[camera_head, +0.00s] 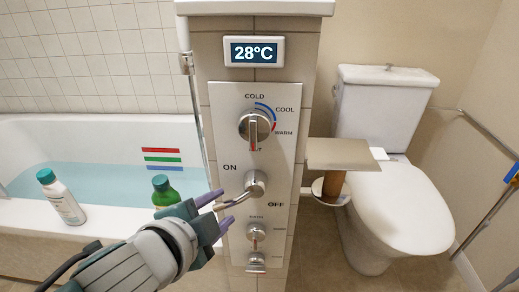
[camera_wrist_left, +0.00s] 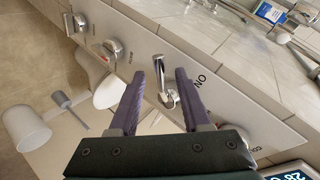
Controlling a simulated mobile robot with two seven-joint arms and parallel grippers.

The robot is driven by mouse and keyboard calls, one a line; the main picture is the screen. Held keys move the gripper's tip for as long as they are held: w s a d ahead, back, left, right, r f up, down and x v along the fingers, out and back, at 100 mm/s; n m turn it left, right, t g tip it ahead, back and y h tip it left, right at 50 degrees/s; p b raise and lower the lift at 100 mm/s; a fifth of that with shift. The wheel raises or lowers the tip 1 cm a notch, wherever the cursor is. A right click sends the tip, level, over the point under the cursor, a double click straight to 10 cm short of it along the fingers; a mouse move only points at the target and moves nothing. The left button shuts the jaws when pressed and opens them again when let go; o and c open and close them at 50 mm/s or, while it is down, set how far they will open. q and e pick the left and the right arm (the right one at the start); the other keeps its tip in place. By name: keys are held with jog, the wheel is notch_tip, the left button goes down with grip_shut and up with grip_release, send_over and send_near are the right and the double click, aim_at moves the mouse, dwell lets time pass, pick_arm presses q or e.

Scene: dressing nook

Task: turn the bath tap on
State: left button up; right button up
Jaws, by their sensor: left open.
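The bath tap is a chrome lever (camera_head: 254,185) on a light control panel (camera_head: 228,112), between the words ON at its upper left and OFF at its lower right. Its handle points down and left. My left gripper (camera_head: 221,209) is open at the panel's left edge, its purple fingers on either side of the handle's end. In the left wrist view the lever (camera_wrist_left: 162,78) lies between the two open fingers (camera_wrist_left: 160,74). I cannot tell whether either finger touches it. My right gripper is not in view.
A temperature knob (camera_head: 254,128) sits above the lever and a smaller knob (camera_head: 257,231) below it. A display (camera_head: 254,52) reads 28°C. Left is a bath (camera_head: 110,128) with water, a white bottle (camera_head: 62,198) and a green bottle (camera_head: 165,192). Right is a toilet (camera_head: 395,205).

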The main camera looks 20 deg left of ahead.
pick_arm(q)
jog(key=p+v, duration=0.1)
jog(key=v, duration=0.6)
jog(key=shift+p, duration=0.4)
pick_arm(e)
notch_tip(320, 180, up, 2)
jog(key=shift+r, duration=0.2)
pick_arm(q)
jog(key=shift+r, duration=0.1)
